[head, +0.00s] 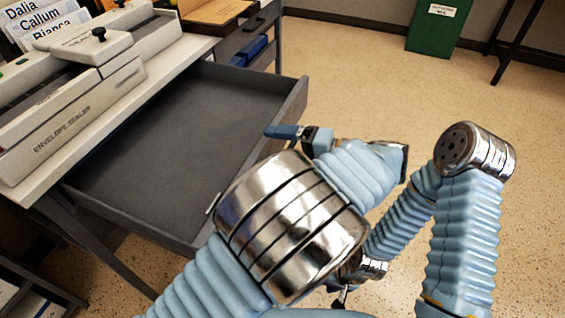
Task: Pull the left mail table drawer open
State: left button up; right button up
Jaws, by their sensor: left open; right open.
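The left mail table drawer (180,135) is pulled well out from under the table top and its dark grey inside is empty. Its front panel (292,101) faces the open floor at the right. My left gripper (284,131) is open, with its blue finger at the front panel's upper edge; I cannot tell if it touches. My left arm hides the middle of the panel and any handle there. My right gripper (343,297) is open and low at the bottom, mostly hidden behind my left arm.
An envelope sealer (75,110) stands on the table top, with name-labelled folders (45,22) behind it. A second drawer area with a blue item (248,50) is beyond. A green bin (437,25) stands far back.

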pick_arm(q)
jog(key=o, duration=0.3)
jog(key=s+r, duration=0.1)
jog(key=r, duration=0.1)
jog(key=s+r, duration=0.4)
jog(key=shift+r, duration=0.3)
jog(key=s+r, duration=0.1)
jog(key=s, duration=0.1)
jog(key=s+r, duration=0.1)
jog(key=s, duration=0.2)
jog(key=s+r, duration=0.1)
jog(key=s, duration=0.2)
jog(key=shift+s+d+r, duration=0.2)
jog(key=c, duration=0.8)
jog(key=shift+o, duration=0.2)
jog(key=shift+s+b, duration=0.3)
jog(key=shift+b, duration=0.05)
